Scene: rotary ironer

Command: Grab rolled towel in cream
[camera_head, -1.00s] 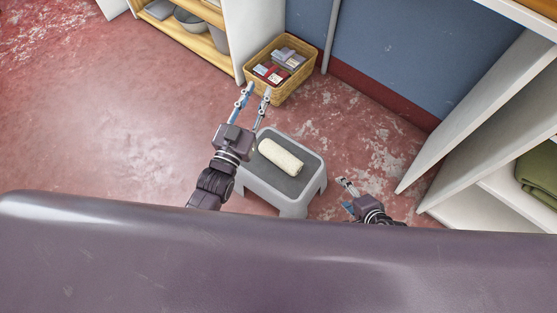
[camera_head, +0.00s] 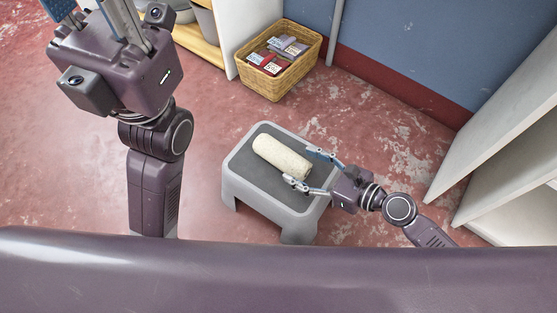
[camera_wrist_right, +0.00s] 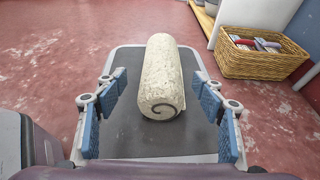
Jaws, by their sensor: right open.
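The cream rolled towel (camera_head: 279,156) lies on the dark top of a grey stool (camera_head: 256,196). It also shows in the right wrist view (camera_wrist_right: 161,75), its spiral end facing the camera. My right gripper (camera_head: 305,167) is open, its fingers reaching over the stool at the towel's right end, one finger on each side. In the right wrist view the blue finger pads stand wide apart with the towel ahead between them and a gap on both sides. My left gripper (camera_head: 98,12) is raised at the upper left, its fingertips cut off by the frame edge.
A wicker basket (camera_head: 262,82) with several small packages stands on the floor behind the stool. White shelving (camera_head: 500,130) stands at the right and a wooden shelf (camera_head: 197,45) at the back. Red worn floor around the stool is clear.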

